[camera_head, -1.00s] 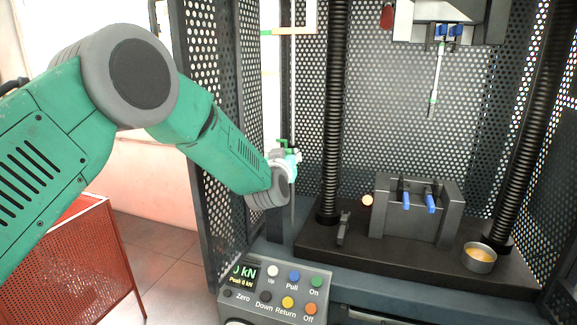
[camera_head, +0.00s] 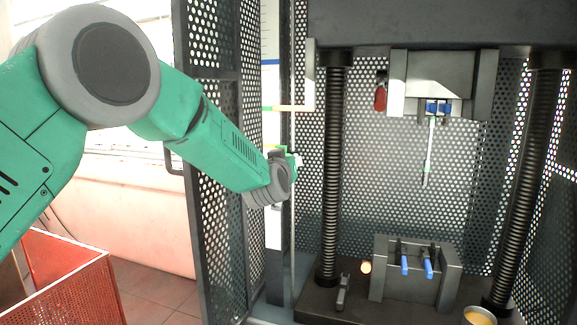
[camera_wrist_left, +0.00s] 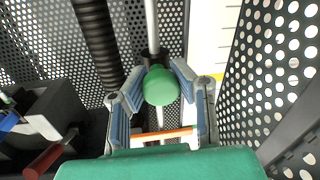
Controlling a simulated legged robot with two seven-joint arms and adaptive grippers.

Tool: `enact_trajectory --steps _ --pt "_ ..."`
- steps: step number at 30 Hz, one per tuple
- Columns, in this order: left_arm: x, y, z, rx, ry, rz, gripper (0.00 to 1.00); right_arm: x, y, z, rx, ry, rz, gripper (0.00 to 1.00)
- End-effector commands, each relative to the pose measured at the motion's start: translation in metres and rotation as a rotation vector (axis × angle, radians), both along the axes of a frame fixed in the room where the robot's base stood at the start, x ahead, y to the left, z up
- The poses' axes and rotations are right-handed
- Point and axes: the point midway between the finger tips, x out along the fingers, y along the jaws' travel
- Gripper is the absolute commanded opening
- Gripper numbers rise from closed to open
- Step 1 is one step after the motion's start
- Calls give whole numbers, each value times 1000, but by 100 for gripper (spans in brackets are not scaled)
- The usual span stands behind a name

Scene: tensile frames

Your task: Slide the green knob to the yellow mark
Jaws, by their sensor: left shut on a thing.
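The green knob (camera_wrist_left: 162,86) sits on a thin vertical rod (camera_wrist_left: 152,25). My left gripper (camera_head: 292,162) is shut on it. In the left wrist view the gripper's two fingers (camera_wrist_left: 160,92) flank the knob on both sides. In the head view a bit of green shows past my wrist, which hides most of the knob. A pale scale strip (camera_head: 270,55) runs behind the rod. The yellow mark (camera_head: 268,109) is on the strip, above the knob; it also shows in the left wrist view (camera_wrist_left: 217,75). My right gripper is not in view.
A white bracket with an orange lower bar (camera_head: 295,109) is above the knob, close to the rod. A perforated door (camera_head: 215,150) stands left of the strip, and a black column (camera_head: 331,170) right of it. A lower grip block (camera_head: 415,270) stands on the base.

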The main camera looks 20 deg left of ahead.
Motion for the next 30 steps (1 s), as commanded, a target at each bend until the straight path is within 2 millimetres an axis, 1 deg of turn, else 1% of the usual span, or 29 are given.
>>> enact_trajectory --steps 5,6,8,9,17,20,23,26,30 --pt "0 0 2 1 -4 0 0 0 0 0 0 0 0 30" --pt "0 0 2 0 -4 0 24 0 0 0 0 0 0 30" --pt "0 0 1 1 -4 0 45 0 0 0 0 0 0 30" --pt "0 0 1 0 -3 -1 47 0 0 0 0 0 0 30" --pt "0 0 0 0 0 0 47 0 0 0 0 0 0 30" --pt "-3 0 0 0 0 0 47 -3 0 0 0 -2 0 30" --pt "-13 -1 0 0 0 -1 47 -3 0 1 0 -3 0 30" --pt "-29 -3 0 1 0 -1 47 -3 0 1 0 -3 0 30" --pt "-59 -6 0 2 0 -1 47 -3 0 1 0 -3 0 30"
